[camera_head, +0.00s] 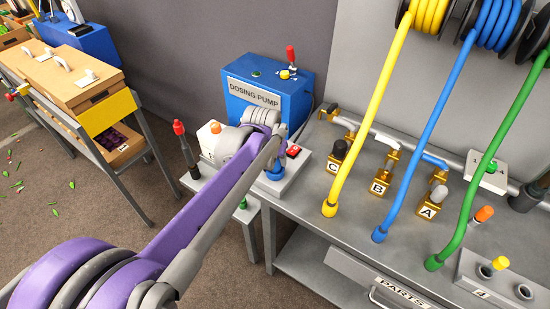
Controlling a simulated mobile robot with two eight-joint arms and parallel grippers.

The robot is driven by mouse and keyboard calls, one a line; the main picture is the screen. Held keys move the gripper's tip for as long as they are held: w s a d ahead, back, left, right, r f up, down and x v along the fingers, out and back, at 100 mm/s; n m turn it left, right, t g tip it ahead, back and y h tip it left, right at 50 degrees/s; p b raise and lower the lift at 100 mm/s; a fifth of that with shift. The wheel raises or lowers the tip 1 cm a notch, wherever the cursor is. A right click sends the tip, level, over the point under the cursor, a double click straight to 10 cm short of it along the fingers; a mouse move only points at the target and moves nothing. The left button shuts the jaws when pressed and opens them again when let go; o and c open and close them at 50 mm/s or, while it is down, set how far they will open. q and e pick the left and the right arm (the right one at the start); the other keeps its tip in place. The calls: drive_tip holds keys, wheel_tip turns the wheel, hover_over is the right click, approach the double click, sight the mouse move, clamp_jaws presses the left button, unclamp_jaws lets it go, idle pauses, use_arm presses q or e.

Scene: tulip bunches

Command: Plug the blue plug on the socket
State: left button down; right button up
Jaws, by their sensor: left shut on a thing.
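My left gripper (274,158) is at the far end of my purple and grey arm, low in front of the dosing pump. It is shut on the blue plug (275,173), which shows just below the wrist. The plug is at the top of a pale grey socket block (292,184) with a red switch (293,151) beside it. My wrist hides most of the fingers and the upper part of the plug. I cannot tell whether the plug is seated or only touching. My right gripper is not in view.
The blue dosing pump (268,86) stands behind the block. A red-tipped lever (185,145) is to the left. Yellow (365,120), blue (425,120) and green (487,160) hoses hang over the grey bench (310,205) at right. A cart with a wooden box (70,75) is at left.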

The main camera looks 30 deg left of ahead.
use_arm(q)
drive_tip(key=shift+f, duration=0.2)
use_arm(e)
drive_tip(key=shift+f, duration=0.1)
use_arm(q)
drive_tip(key=shift+c, duration=1.4)
unclamp_jaws()
drive_tip(key=shift+r+p, duration=1.5)
drive_tip(key=shift+r, duration=1.05)
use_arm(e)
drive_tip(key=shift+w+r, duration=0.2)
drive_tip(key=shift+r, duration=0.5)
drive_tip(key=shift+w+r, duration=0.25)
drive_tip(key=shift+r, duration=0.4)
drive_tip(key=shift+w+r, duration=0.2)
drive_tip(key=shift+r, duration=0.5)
use_arm(q)
drive_tip(key=s+d+f, duration=0.2)
drive_tip(key=s+d, duration=0.1)
drive_tip(key=s, duration=0.3)
drive_tip(key=s+d+f+m, duration=0.1)
drive_tip(key=s+d+f, duration=0.1)
drive_tip(key=s+d, duration=0.2)
drive_tip(key=s+d+f+m+t, duration=0.1)
drive_tip(key=s+d+f, duration=0.1)
drive_tip(key=s, duration=0.8)
drive_tip(key=shift+s+d+f+h, duration=0.2)
drive_tip(key=shift+d+f+h, duration=0.15)
drive_tip(key=shift+d, duration=0.35)
